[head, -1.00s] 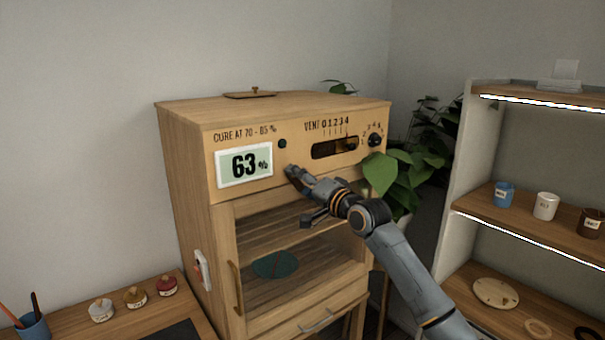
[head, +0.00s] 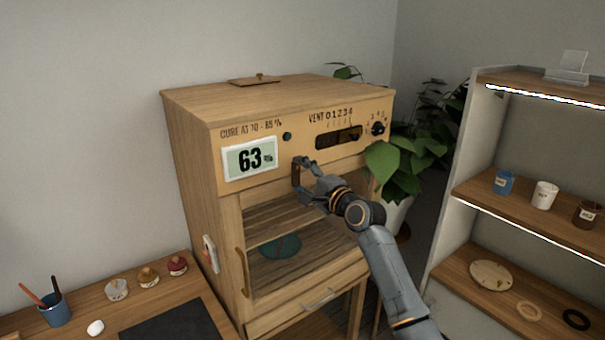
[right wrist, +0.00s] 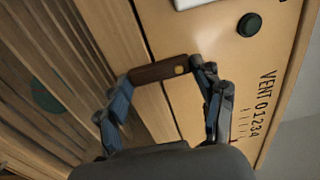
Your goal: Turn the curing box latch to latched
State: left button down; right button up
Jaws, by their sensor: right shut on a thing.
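The curing box (head: 190,150) is a wooden cabinet with a glazed door and a front panel above it. Its latch (right wrist: 155,72) is a small dark brown bar with a brass-coloured pivot, at the seam between panel and door. In the right wrist view the bar crosses this seam; in the head view it stands about upright. My right gripper (right wrist: 160,72) is shut on the latch, one fingertip at each end of the bar. In the head view the right gripper (head: 301,173) partly hides the latch. My left gripper is out of view.
The panel has a display (head: 249,158) reading 63 %, a dark round button (head: 287,136), a vent slot (head: 338,137) and a knob (head: 378,129). A leafy plant (head: 395,168) stands close right of the box. Shelves (head: 500,215) stand farther right, a bench with jars lower left.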

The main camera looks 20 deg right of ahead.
dwell(0.4)
jog(key=o, duration=1.2)
jog(key=shift+c, duration=0.2)
jog(key=v, duration=1.2)
